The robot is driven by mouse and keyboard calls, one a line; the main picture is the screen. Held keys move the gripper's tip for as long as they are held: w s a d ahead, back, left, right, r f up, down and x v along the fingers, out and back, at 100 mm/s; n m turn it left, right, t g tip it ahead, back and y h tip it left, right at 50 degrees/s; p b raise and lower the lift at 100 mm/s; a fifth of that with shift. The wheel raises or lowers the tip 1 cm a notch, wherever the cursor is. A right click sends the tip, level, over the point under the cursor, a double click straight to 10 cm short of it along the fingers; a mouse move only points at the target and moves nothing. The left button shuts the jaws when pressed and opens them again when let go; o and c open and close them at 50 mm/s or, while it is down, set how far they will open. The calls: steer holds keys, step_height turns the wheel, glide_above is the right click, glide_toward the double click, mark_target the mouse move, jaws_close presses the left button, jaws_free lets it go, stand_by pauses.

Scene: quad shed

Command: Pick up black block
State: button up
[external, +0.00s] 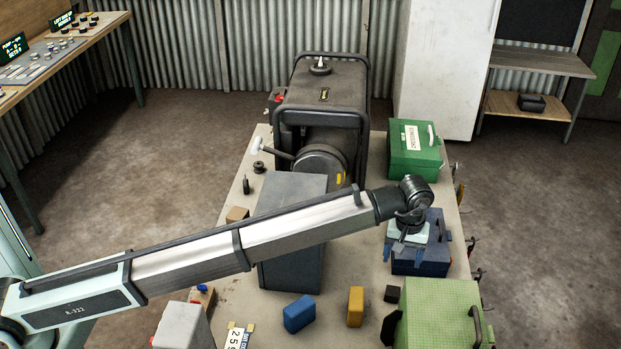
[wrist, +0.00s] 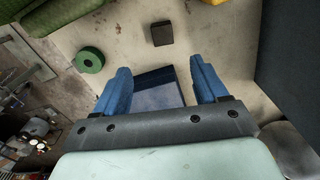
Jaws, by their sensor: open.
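The black block (external: 392,293) is a small dark cube on the table, left of the light green box in the external view. In the wrist view the black block (wrist: 162,33) lies beyond the fingertips, near the top middle, standing clear of other things. My gripper (external: 405,252) is above or beside the dark blue box, farther back on the table than the block. In the wrist view my gripper (wrist: 160,66) shows two blue fingers spread apart, with nothing held between them. The dark blue box (wrist: 155,88) shows in the gap below them.
The dark blue box (external: 428,262) stands under my wrist. A light green box (external: 440,310) is right of the block, a yellow block (external: 355,306) and a blue block (external: 299,314) left. A green ring (wrist: 89,60) lies left in the wrist view. Bare table surrounds the block.

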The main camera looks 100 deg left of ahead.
glide_above(393, 291)
steer(key=f, duration=0.8)
steer(key=shift+w+f, duration=0.15)
steer(key=shift+w, duration=0.05)
steer(key=shift+s+f, duration=0.2)
steer(key=shift+f, duration=2.4)
steer(key=c, duration=1.3)
steer(key=shift+o, duration=0.2)
steer(key=shift+r, duration=0.15)
